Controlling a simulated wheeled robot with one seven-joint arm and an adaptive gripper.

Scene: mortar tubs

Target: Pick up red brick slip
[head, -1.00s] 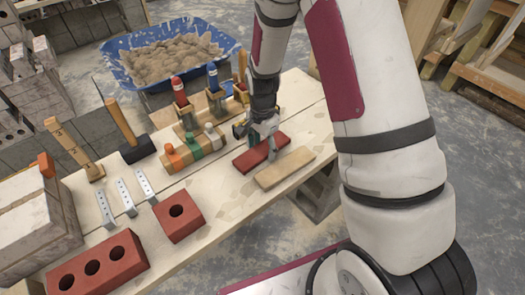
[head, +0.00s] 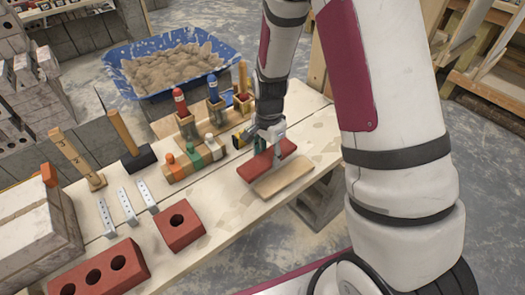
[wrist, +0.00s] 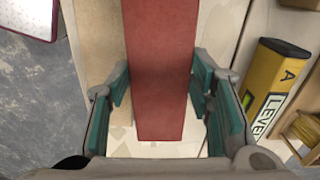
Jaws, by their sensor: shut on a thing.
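The red brick slip (head: 267,161) is a long, flat red bar over the wooden bench. My gripper (head: 268,142) is shut on it across its narrow width. In the wrist view the teal finger pads of my gripper (wrist: 160,95) lie against both long sides of the red brick slip (wrist: 161,60). The slip looks raised a little above the bench, roughly level. Its underside is hidden.
A tan slip (head: 284,180) lies just beside and lower than the red one. A yellow level (wrist: 275,85) is close to the right finger. Coloured bottles (head: 193,158), a holed red brick (head: 179,226) and tool holders (head: 188,124) stand to the left.

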